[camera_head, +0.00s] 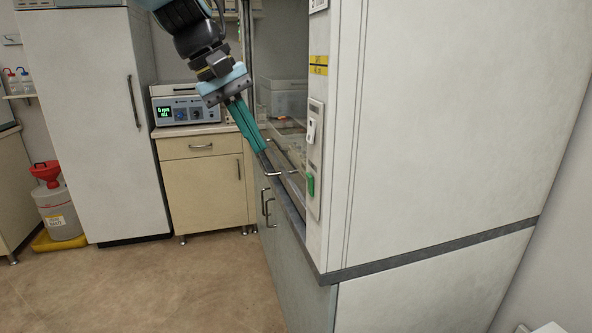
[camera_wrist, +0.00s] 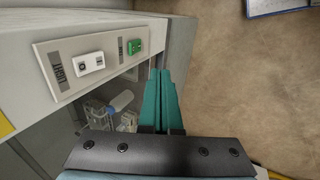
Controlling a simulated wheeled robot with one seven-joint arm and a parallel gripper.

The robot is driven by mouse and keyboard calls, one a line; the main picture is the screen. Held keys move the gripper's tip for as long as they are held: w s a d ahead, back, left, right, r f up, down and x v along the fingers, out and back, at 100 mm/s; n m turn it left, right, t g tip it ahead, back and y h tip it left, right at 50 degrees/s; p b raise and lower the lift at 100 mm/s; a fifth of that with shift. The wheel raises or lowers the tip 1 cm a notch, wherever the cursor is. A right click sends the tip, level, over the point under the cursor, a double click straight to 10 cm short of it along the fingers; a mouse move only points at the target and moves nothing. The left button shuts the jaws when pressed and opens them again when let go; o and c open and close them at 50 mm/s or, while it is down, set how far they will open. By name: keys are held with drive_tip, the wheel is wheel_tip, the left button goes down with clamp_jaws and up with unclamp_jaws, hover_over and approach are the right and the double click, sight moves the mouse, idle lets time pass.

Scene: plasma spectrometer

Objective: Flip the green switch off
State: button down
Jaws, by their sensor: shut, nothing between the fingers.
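The green switch (camera_head: 310,186) is low on a pale switch panel on the front edge of the large white fume-hood-like cabinet. In the wrist view the green switch (camera_wrist: 134,47) is at the panel's far end, a little beyond and left of my fingertips. My gripper (camera_head: 266,171) is shut and empty, its teal fingers pointing down and right, left of the switch. In the wrist view my gripper (camera_wrist: 162,72) also shows its fingers together, apart from the switch in the picture. I cannot tell the switch's on or off position.
A white switch (camera_wrist: 90,62) labelled LIGHT sits beside the green one on the same panel (camera_wrist: 60,85). Glassware (camera_wrist: 120,108) stands inside the cabinet. The floor (camera_head: 190,285) in front is clear.

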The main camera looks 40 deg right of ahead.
sight(308, 187)
drive_tip(key=s+d+f+p, duration=0.2)
drive_tip(key=d+f+p, duration=0.1)
drive_tip(key=d+f, duration=0.4)
drive_tip(key=shift+s+f+p, duration=0.2)
drive_tip(key=shift+s+p, duration=0.15)
drive_tip(key=shift+p, duration=0.05)
drive_tip(key=shift+s+d+r, duration=0.1)
drive_tip(key=shift+d+r, duration=0.05)
drive_tip(key=shift+d, duration=0.3)
